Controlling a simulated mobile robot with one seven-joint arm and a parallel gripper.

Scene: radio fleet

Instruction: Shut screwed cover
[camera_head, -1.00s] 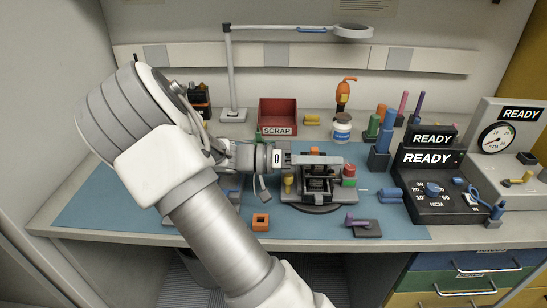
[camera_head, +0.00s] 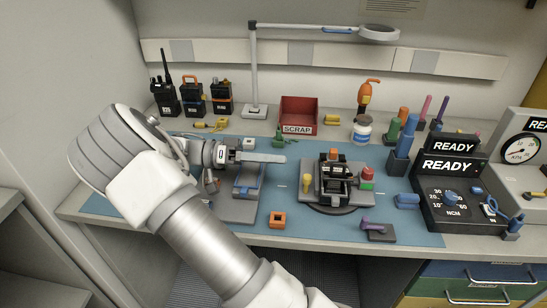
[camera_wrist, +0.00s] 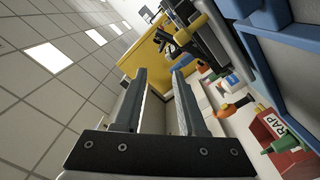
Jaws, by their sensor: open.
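A black radio (camera_head: 333,185) with an orange top stands in a grey fixture (camera_head: 311,186) on a dark round base at mid-mat. Its cover is too small to make out, so I cannot tell whether it is open or shut. My gripper (camera_head: 278,158) points right, left of the fixture and apart from it. In the wrist view my gripper (camera_wrist: 160,85) shows its two fingers spread with nothing between them.
A blue-grey stand (camera_head: 246,182) lies under my gripper. A red SCRAP bin (camera_head: 299,112) and lamp stand behind. An orange block (camera_head: 277,220) and purple-handled tool (camera_head: 377,231) lie in front. The NCM unit (camera_head: 460,195) is at right.

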